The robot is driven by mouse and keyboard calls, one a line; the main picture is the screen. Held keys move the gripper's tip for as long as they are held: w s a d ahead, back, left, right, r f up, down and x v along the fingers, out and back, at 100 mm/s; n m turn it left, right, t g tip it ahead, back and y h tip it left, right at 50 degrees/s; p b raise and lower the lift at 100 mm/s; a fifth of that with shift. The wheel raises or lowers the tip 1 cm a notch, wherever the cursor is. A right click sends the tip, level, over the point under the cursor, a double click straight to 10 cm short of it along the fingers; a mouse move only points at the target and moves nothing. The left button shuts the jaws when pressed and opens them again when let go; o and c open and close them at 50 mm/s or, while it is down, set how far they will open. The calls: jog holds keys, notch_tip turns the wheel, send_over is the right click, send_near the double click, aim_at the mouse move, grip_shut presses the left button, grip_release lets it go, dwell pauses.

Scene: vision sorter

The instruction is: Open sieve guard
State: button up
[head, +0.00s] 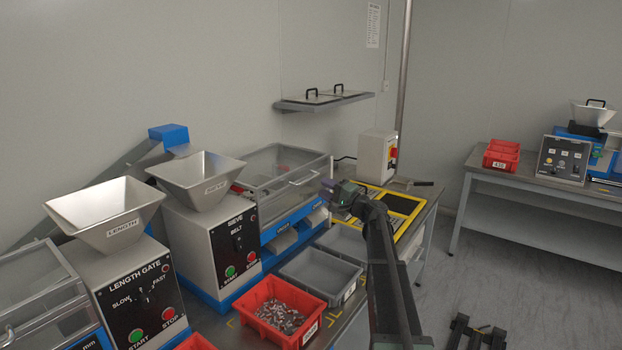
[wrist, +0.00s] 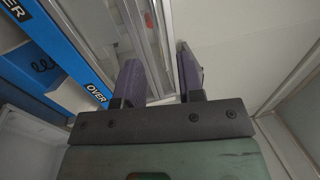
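The sieve guard (head: 283,165) is a clear cover with a metal frame over the blue sieve unit, right of the sieve hopper (head: 196,178). It looks closed, and a slim handle (head: 303,180) runs along its front. My gripper (head: 332,190) is just right of the guard's front right corner. In the wrist view my gripper (wrist: 160,62) has its two dark fingers apart. Part of the guard's metal frame (wrist: 152,30) shows beyond and between the fingers. I cannot tell whether a finger touches it. The blue front panel marked OVER (wrist: 75,55) lies left of the fingers.
A red bin of small parts (head: 282,310) and grey bins (head: 320,272) stand in front of the sieve. A yellow-edged panel (head: 400,205) and a control box (head: 377,157) are at the bench's right end. A wall shelf (head: 322,101) hangs above and behind.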

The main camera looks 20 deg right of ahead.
aim_at(309, 179)
jog(key=p+x, duration=0.1)
jog(key=x, duration=0.6)
jog(key=shift+w, duration=0.2)
grip_shut()
